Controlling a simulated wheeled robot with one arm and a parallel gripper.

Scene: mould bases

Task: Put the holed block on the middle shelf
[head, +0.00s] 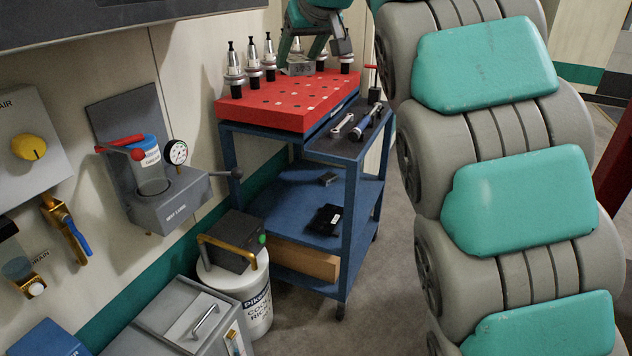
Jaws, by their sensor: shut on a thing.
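My gripper (311,52) is at the top of the head view, over the red top of a blue cart. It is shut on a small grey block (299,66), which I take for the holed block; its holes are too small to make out. The block is at or just above the red top, and I cannot tell whether it touches. The middle shelf (285,196) of the cart is blue and lies below and in front of my gripper. A black flat item (324,220) and a small dark piece (328,179) lie on it.
The red perforated top (262,112) holds several upright tool holders (234,75). A cardboard box (305,262) sits on the lower shelf. A white bucket (240,290) stands left of the cart. The middle shelf's left part is clear.

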